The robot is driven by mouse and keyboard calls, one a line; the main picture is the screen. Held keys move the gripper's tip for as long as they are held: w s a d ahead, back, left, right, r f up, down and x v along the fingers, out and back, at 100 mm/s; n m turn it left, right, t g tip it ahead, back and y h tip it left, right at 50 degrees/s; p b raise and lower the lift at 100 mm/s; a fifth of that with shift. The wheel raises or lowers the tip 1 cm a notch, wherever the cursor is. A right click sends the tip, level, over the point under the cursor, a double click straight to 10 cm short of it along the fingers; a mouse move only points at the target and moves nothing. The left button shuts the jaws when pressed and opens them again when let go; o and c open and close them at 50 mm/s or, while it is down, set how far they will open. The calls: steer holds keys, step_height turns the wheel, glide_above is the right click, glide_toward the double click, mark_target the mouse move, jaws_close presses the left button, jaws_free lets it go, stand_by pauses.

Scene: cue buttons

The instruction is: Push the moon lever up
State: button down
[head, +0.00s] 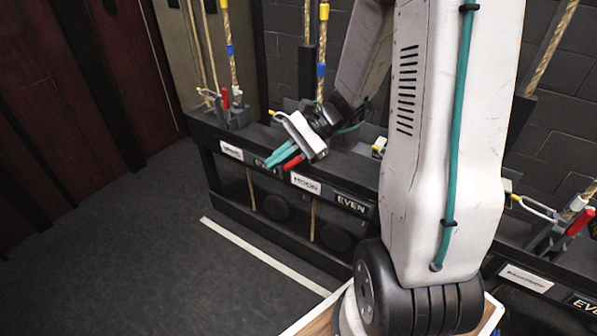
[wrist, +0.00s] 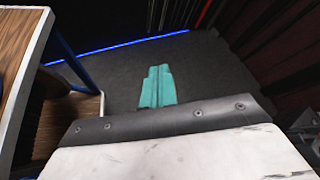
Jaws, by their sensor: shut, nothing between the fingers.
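The moon lever has a red handle (head: 293,162) that sticks out low in front of the rail, just above the white MOON label (head: 306,183). Its upper part is hidden behind my gripper and arm. My gripper (head: 271,161) has teal fingers and is shut and empty. In the head view the fingers lie just left of the red handle and point down and left. I cannot tell whether they touch it. In the wrist view the shut fingers (wrist: 156,88) show over the bare floor, and the lever is not visible there.
Another lever with a red handle (head: 226,98) stands upright on the left, and one (head: 580,222) is at the right. EVEN plates (head: 350,204) sit beside the labels. Ropes (head: 322,60) rise from the black rail. A wood-topped surface (wrist: 20,60) shows in the wrist view.

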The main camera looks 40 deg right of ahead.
mark_target(299, 159)
steer(key=w+d+f+m+t+h, duration=0.2)
steer(key=d+f+m+t+h, duration=0.4)
steer(key=d+f+m+t, duration=0.5)
steer(key=d+f+m, duration=0.7)
steer(key=d+f, duration=0.2)
steer(key=f, duration=0.3)
steer(key=shift+d+f, duration=0.4)
steer(key=shift+w, duration=0.2)
steer(key=w+a+r, duration=0.1)
steer(key=w+a, duration=0.2)
steer(key=w, duration=0.7)
steer(key=shift+w+a+r, duration=0.2)
steer(key=shift+w+a, duration=0.2)
steer(key=shift+d, duration=0.1)
